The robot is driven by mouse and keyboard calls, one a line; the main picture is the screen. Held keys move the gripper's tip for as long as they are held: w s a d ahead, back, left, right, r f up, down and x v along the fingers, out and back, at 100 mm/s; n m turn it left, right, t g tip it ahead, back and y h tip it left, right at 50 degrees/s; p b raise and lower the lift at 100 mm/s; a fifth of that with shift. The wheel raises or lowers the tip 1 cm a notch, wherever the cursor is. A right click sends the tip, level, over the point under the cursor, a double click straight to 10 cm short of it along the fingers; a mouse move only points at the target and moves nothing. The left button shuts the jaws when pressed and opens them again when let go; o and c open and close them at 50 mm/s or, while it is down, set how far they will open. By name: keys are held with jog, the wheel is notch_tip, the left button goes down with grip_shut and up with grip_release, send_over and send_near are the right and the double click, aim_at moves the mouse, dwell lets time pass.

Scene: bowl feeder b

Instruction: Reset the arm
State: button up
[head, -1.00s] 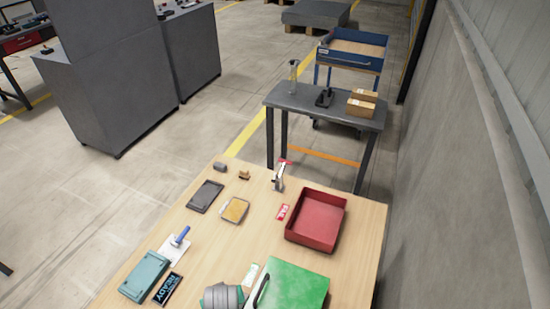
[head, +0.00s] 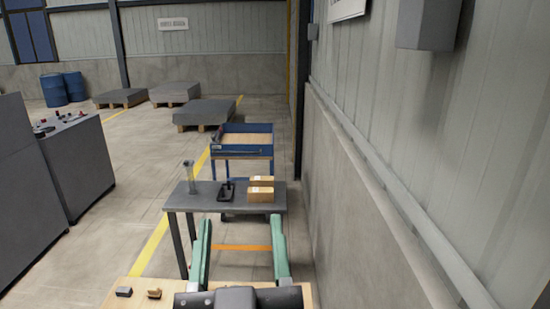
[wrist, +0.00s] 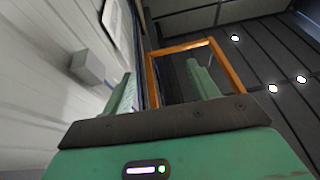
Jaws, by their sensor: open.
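My gripper (head: 238,252) is at the bottom of the head view, its two green fingers wide apart with nothing between them. It is raised in front of the camera, over the far end of the wooden table (head: 128,284). In the wrist view my gripper (wrist: 162,92) also shows open and empty, and that camera looks up past the fingers at the wall and dark ceiling. Most of the wooden table is below the head view.
A wall (head: 365,200) runs close on the right. Grey cabinets (head: 75,165) stand left.

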jog(key=s+d+r+m+t+h+p, duration=0.1)
jog(key=s+d+r+p, duration=0.1)
jog(key=s+r+p, duration=0.3)
jog(key=s+d+r+t+h+p, duration=0.1)
jog(key=s+d+r+t, duration=0.15)
jog(key=r, duration=0.55)
notch_tip(320, 180, up, 23)
jog(key=a+p, duration=0.1)
jog(key=p, duration=2.2)
jog(key=shift+g, duration=0.45)
